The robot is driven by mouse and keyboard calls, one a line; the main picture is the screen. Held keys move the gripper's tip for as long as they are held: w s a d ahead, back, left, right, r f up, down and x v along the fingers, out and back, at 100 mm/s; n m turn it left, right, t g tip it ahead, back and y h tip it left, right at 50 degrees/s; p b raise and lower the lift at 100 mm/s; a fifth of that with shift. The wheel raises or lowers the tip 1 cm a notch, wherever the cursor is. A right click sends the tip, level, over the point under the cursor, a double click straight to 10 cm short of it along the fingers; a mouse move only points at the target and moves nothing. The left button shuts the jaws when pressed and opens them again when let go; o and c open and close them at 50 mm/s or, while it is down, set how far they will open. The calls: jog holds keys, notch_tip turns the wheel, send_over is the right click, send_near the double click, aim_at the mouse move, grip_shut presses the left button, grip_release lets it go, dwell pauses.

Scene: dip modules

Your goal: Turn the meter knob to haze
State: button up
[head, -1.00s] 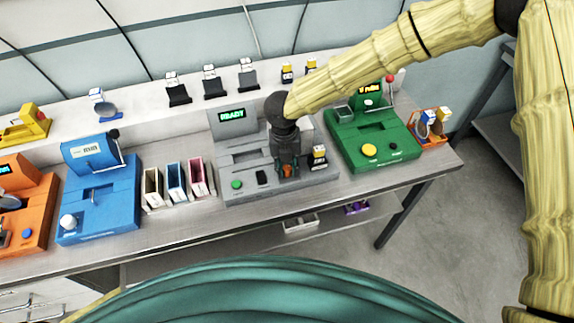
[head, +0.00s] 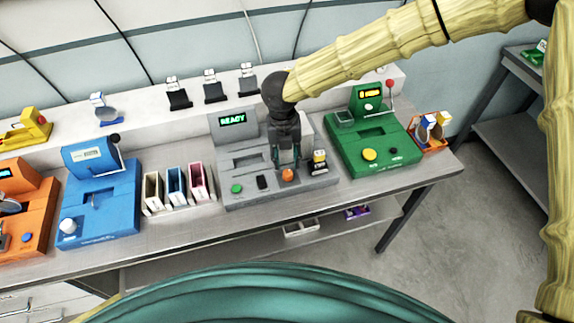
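A grey machine (head: 237,195) with a lit display reading READY (head: 233,120) stands on the bench, and I take it for the meter. Its orange knob (head: 287,175) shows at the front right of its top. The knob's pointer and labels are too small to read, so I cannot tell its setting. My gripper (head: 286,163) points down just behind and above the knob. Its fingers look spread, with nothing seen between them. The knob looks clear of the fingertips. My gripper hides part of the machine's back right.
The grey machine also has a green button (head: 236,188) and a black switch (head: 262,182). A small yellow-and-black item (head: 319,162) stands close to the gripper's right. A green machine (head: 372,150) stands further right, and coloured holders (head: 175,186) stand left.

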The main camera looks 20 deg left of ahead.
aim_at(285, 172)
notch_tip(285, 172, up, 6)
jog(key=shift+a+f, duration=0.15)
jog(key=shift+f, duration=0.05)
jog(key=shift+s, duration=0.1)
dwell(0.5)
